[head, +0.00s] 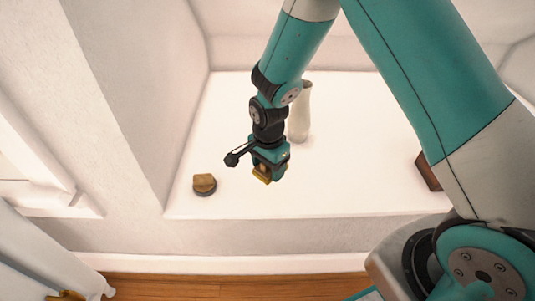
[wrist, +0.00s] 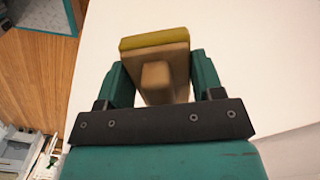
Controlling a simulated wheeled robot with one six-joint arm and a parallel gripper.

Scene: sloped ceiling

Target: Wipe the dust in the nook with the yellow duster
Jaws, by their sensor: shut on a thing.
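My gripper (head: 268,168) is shut on the yellow duster (head: 262,175) over the white floor of the nook (head: 240,115). In the wrist view my gripper (wrist: 160,76) has a green finger on each side of the tan block of the duster (wrist: 152,42). The duster's yellow pad is on the far side of the block. I cannot tell whether the pad touches the surface. I cannot make out any dust on the white surface; my arm hides part of it.
A tan lump on a dark round base (head: 204,185) stands left of my gripper. A pale vase (head: 301,112) stands behind it, partly hidden by my arm. A dark brown block (head: 428,172) is at the right. The nook's front edge (head: 300,217) is nearer. Bare surface lies between these things.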

